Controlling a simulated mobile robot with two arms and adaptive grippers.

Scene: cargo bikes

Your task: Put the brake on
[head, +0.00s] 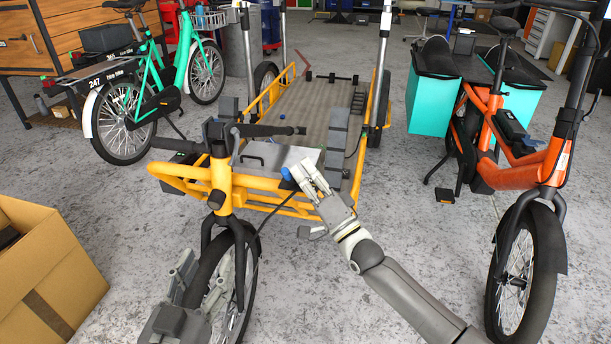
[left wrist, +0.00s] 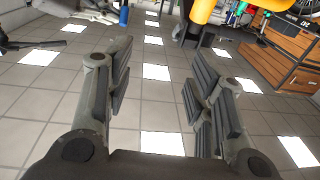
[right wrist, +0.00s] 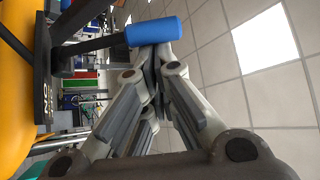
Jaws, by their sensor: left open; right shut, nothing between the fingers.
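The yellow cargo bike (head: 222,178) stands in the middle of the head view, front wheel toward me. A blue-ended lever (head: 287,173) sits at the right of its front frame. In the right wrist view the blue grip (right wrist: 155,31) is on a dark bar, just past my fingertips. My right gripper (head: 301,175) is shut and empty, its tips right by the blue grip; whether they touch it I cannot tell. My left gripper (head: 204,274) is open and empty, low beside the bike's front wheel. Its spread fingers also show in the left wrist view (left wrist: 158,85).
An orange cargo bike (head: 520,170) with teal boxes stands at the right. A teal bike (head: 160,75) and wooden cabinet are at the back left. A cardboard box (head: 55,260) is at the lower left. Bare floor lies between the yellow and orange bikes.

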